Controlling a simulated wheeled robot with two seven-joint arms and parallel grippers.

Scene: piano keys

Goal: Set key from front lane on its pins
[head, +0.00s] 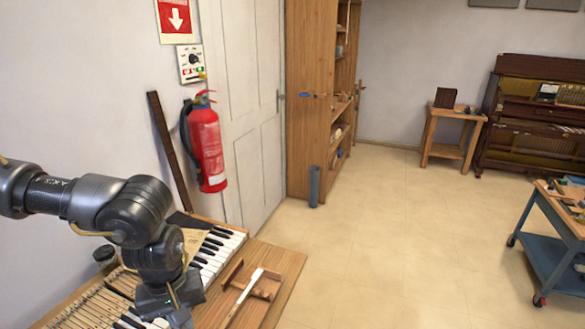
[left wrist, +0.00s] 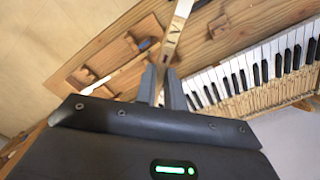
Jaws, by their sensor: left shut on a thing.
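My left gripper (left wrist: 162,82) is shut on a long pale wooden key (left wrist: 178,30). The key runs up out of the left wrist view from between the fingers and has dark marks on its side. In the head view my left gripper (head: 165,300) is over the keyboard, and its fingertips and the held key are hidden or out of frame. The keyboard (head: 214,252) has white and black keys in a row; it also shows in the left wrist view (left wrist: 250,72). Whether the held key touches anything cannot be told. My right gripper is not in view.
A wooden rack (head: 262,287) on the bench top (head: 285,262) holds another pale key (head: 246,290); this key also shows in the left wrist view (left wrist: 115,76). A fire extinguisher (head: 206,145) hangs on the wall behind.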

